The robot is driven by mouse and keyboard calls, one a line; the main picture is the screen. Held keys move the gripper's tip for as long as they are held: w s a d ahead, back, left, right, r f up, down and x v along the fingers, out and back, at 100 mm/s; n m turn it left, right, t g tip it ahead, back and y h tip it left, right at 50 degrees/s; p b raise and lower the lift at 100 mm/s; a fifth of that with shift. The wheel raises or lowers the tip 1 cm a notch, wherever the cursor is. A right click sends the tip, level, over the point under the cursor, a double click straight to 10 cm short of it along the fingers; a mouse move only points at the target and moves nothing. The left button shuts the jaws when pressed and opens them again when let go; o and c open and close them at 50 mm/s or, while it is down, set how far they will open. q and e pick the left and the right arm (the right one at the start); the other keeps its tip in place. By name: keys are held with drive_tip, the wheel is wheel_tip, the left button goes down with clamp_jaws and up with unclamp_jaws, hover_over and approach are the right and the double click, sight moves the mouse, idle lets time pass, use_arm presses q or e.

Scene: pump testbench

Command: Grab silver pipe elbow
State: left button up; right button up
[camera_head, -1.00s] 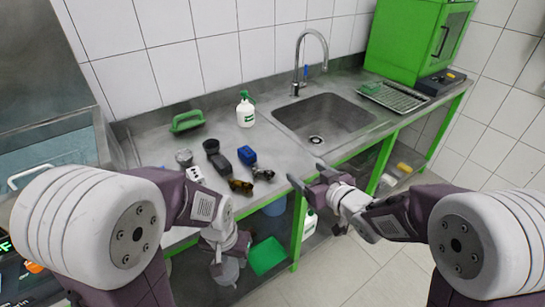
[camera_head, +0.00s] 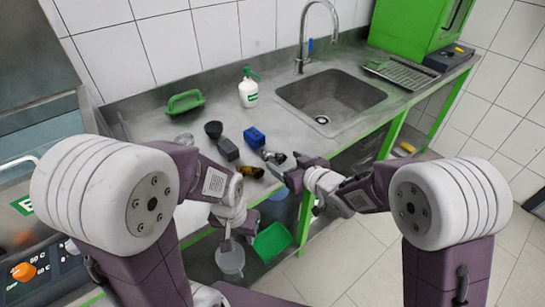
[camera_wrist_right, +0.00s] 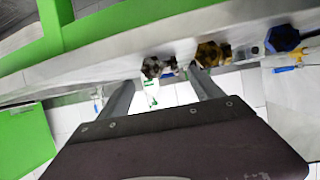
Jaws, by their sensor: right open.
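The silver pipe elbow (camera_head: 273,157) lies near the front edge of the metal counter, just right of a brass-coloured fitting (camera_head: 249,171). My right gripper (camera_head: 289,171) is open and empty, close to the right of the silver elbow. In the right wrist view, the silver elbow (camera_wrist_right: 156,67) shows ahead, between the lines of the two fingers, and the brass fitting (camera_wrist_right: 212,53) is to its right. My left gripper (camera_head: 228,238) hangs low in front of the counter; its fingers are too unclear to read.
A blue block (camera_head: 254,137), a dark block (camera_head: 228,149) and a black cup (camera_head: 213,129) stand close behind the elbow. The sink (camera_head: 330,102) lies to the right.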

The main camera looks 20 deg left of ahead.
sight(279, 157)
drive_tip(key=shift+w+a+f, duration=0.1)
drive_tip(key=shift+w, duration=0.05)
drive_tip(key=x, duration=0.4)
drive_tip(key=shift+w+a+f, duration=0.15)
drive_tip(key=shift+w+a, duration=0.1)
drive_tip(key=shift+a, duration=0.05)
drive_tip(key=shift+d, duration=0.1)
drive_tip(key=c, duration=1.5)
